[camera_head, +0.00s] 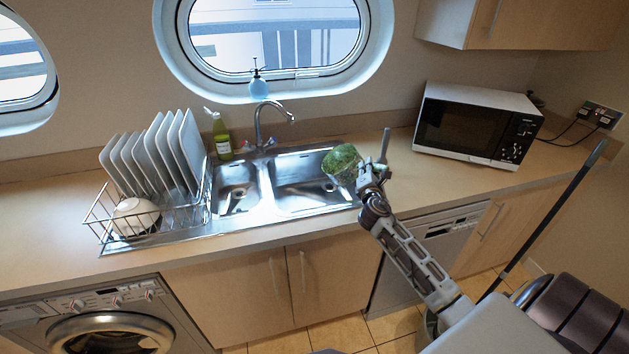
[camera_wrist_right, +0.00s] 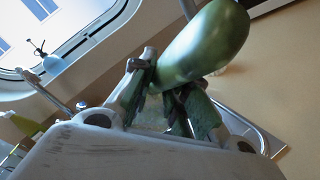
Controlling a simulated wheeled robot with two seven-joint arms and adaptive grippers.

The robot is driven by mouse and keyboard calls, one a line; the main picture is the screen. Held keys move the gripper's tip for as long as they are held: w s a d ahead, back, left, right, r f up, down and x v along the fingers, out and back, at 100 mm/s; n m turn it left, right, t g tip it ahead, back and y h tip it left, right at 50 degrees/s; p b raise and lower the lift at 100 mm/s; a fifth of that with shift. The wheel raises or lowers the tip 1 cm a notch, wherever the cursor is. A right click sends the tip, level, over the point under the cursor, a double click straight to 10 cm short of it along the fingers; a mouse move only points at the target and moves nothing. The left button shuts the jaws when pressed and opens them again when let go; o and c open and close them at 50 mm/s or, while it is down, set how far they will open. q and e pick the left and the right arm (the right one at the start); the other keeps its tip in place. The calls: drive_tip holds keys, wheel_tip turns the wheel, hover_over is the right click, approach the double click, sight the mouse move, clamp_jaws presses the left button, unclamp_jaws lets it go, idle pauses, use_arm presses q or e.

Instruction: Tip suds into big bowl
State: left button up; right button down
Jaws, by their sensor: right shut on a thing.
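My right gripper (camera_head: 362,178) is shut on a green rounded thing (camera_head: 342,158) with a paler, translucent-looking lower side, held over the right part of the sink (camera_head: 300,192). In the right wrist view the green thing (camera_wrist_right: 205,42) is glossy and oblong, between the gripper's fingers (camera_wrist_right: 165,95). I cannot tell whether it is a bowl or what it contains. No suds can be made out. A white bowl (camera_head: 137,215) lies in the dish rack, partly behind its wires; no other bowl is clear. My left gripper is not in view.
The wire dish rack (camera_head: 95,222) with several white plates (camera_head: 160,150) stands left of the sink. A yellow-green bottle (camera_head: 221,137) and the tap (camera_head: 262,125) are behind the sink. A microwave (camera_head: 470,125) is at right. The counter between sink and microwave is clear.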

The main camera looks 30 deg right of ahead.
drive_tip(key=shift+s+d+r+p, duration=0.1)
drive_tip(key=shift+d+r+p, duration=0.25)
drive_tip(key=shift+d+r, duration=0.1)
drive_tip(key=shift+s+d+r+m+p, duration=0.15)
drive_tip(key=shift+s+d+m+p, duration=0.05)
drive_tip(key=shift+d+m+p, duration=0.35)
drive_tip(key=shift+s+d+f+m+p, duration=0.2)
drive_tip(key=shift+d+m+p, duration=0.1)
drive_tip(key=shift+d+m, duration=0.25)
use_arm(q)
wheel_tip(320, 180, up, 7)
drive_tip(key=p, duration=0.4)
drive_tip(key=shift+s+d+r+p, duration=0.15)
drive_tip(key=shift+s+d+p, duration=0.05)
drive_tip(key=shift+p, duration=0.1)
use_arm(e)
drive_tip(key=shift+s+d+f+m+g+y, duration=0.15)
drive_tip(key=shift+s+d+f+m+y, duration=0.1)
drive_tip(key=shift+d+m, duration=0.55)
drive_tip(key=shift+s+d+f+m+g+y, duration=0.25)
drive_tip(key=shift+d+m, duration=0.3)
drive_tip(key=shift+d, duration=0.5)
drive_tip(key=shift+s+d+f+m+g+y, duration=0.1)
drive_tip(key=shift+s+d+f+m+y, duration=0.15)
drive_tip(key=shift+d+m, duration=0.55)
drive_tip(key=shift+d, duration=0.1)
